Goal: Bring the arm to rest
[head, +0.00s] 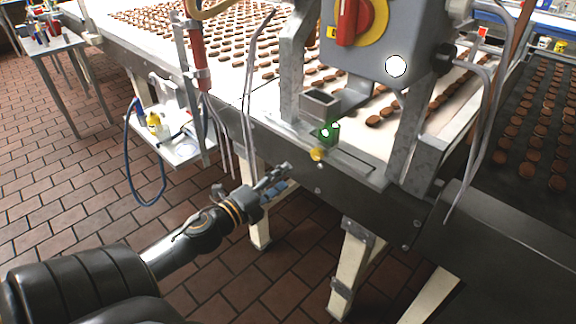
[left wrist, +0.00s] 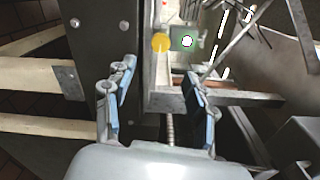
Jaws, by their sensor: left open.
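My left gripper (head: 266,186) is in the lower middle of the head view, in front of the side rail of the conveyor. In the left wrist view it (left wrist: 160,92) is open, its two blue-padded fingers spread apart with nothing held between them. My left arm reaches in from the lower left. My right gripper does not show in either view.
The conveyor (head: 362,210) carries many round brown biscuits. A grey box with a red switch (head: 349,20) hangs above it. A small green block (head: 327,133) and a yellow knob (head: 317,154) sit at the rail. A side shelf (head: 182,152) and blue hose (head: 131,165) are left. Brick floor is open at left.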

